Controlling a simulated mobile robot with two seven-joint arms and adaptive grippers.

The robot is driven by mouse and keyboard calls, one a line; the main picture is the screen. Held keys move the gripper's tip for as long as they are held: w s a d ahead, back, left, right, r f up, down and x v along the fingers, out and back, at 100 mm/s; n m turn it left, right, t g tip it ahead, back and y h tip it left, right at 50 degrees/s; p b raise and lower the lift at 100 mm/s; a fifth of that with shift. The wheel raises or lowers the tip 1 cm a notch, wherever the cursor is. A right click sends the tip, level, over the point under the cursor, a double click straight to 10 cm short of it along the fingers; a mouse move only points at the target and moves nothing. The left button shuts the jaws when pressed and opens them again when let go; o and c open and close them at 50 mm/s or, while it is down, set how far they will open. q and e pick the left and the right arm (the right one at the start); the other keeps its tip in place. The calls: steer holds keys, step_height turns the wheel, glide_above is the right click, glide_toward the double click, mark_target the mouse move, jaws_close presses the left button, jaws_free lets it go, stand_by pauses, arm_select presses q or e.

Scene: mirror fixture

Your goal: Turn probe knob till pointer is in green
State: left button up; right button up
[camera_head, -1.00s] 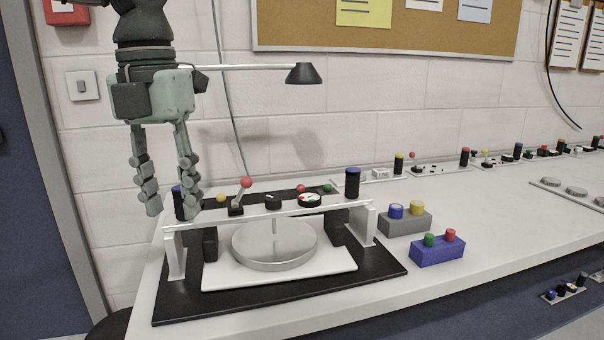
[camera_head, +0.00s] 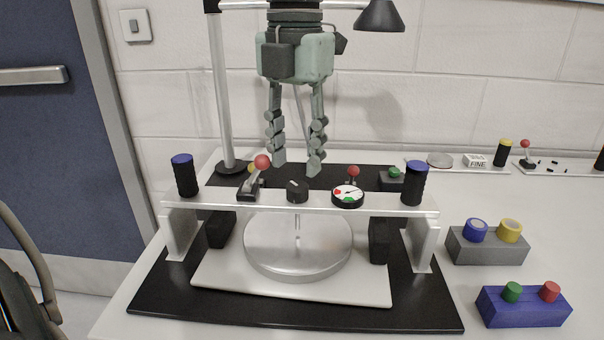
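A small black knob (camera_head: 297,190) sits in the middle of the fixture's white bar (camera_head: 225,199). Right of it is a round gauge (camera_head: 348,196) with a white face, a red patch at the left and a green patch at the bottom. The dark pointer is too small to read surely, but it does not appear over the green. My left gripper (camera_head: 297,166) hangs fingers down, just above the knob in the picture. Its fingers are apart with nothing between them, and no contact with the knob shows. My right gripper is out of view.
Black posts with blue tops (camera_head: 185,175) (camera_head: 415,183) flank the bar. A lamp (camera_head: 380,16) hangs above right. Button boxes (camera_head: 487,244) (camera_head: 524,305) stand at the right.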

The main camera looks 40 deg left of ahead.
mark_target(297, 186)
arm_select(q)
steer(key=shift+w+f, duration=0.1)
steer(key=shift+f, duration=2.15)
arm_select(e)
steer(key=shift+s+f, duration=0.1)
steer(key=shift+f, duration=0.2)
arm_select(q)
steer(key=shift+c, duration=0.5)
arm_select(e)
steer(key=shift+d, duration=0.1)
arm_select(q)
jaws_close()
